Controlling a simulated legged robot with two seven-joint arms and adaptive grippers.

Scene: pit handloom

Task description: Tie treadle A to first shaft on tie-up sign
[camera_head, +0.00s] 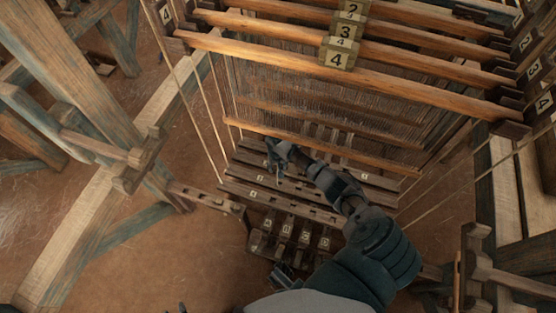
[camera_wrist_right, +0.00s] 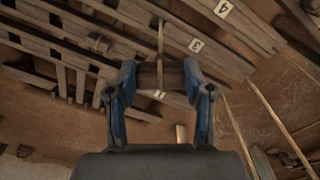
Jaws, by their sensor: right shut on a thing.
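My right gripper (camera_head: 275,157) reaches down over the slotted wooden bars (camera_head: 272,197) under the hanging shafts. In the right wrist view its blue fingers (camera_wrist_right: 160,78) are shut on a short wooden crosspiece (camera_wrist_right: 160,75). A thin cord (camera_wrist_right: 160,38) runs up from that piece in the picture. The shafts are long orange-brown bars, and the nearest (camera_head: 250,58) is labelled 4. Below the slotted bars stands a row of treadle ends (camera_head: 305,237) with small white labels. Their letters are too small to read surely.
Thin cords (camera_head: 200,105) hang at the left of the shafts, with more at the right. A wooden side beam (camera_head: 110,200) lies at the left, with posts and braces. Heddles (camera_head: 320,100) fill the space behind the front shaft. Bare brown floor shows at lower left.

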